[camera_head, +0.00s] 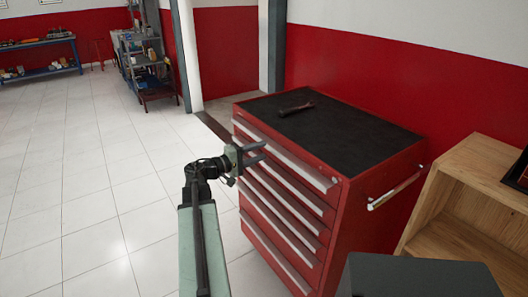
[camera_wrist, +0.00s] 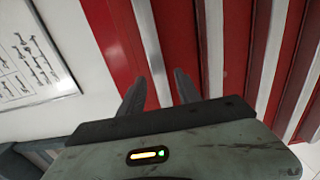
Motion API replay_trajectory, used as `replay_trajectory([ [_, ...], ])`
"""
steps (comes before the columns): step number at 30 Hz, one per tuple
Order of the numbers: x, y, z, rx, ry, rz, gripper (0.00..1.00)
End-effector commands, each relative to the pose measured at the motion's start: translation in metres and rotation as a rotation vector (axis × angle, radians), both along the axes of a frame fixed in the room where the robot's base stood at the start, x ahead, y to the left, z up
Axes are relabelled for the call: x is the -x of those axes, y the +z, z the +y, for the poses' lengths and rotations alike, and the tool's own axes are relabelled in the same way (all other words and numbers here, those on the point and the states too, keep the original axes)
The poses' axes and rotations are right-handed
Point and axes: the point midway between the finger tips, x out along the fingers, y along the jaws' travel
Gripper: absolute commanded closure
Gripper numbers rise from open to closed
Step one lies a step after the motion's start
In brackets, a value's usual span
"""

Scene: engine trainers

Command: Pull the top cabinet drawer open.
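The red tool cabinet (camera_head: 372,205) stands right of centre in the head view, its drawer front facing left. The top drawer's long silver handle (camera_head: 290,165) runs along the upper front edge, and the drawer looks closed. My gripper (camera_head: 264,151) is at the front of the cabinet, by the top handle. In the wrist view my gripper's two dark fingers (camera_wrist: 160,86) are apart, with a silver handle strip (camera_wrist: 146,40) running between them. I cannot tell whether the fingers touch it.
A dark tool (camera_head: 295,109) lies on the cabinet's black top (camera_head: 330,135). A side rail (camera_head: 397,190) and a wooden shelf unit (camera_head: 455,235) are at the right. Lower drawers with similar handles sit below. The tiled floor (camera_head: 90,180) left of the cabinet is clear.

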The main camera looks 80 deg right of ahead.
Motion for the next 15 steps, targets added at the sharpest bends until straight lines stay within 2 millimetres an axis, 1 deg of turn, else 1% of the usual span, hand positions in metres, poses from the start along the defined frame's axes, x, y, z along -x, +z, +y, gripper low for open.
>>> replay_trajectory([
  [1, 0.0055, -0.0001, -0.0057, 0.0, -0.003, 0.0, 0.6],
  [4, 0.0122, -0.0003, -0.012, -0.001, -0.001, -0.001, 0.6],
  [13, 0.0153, -0.0004, -0.0139, -0.001, 0.0, -0.001, 0.6],
  [14, 0.0153, -0.0004, -0.0139, -0.001, 0.0, -0.001, 0.68],
  [15, 0.0153, -0.0004, -0.0139, -0.001, -0.001, -0.001, 0.79],
])
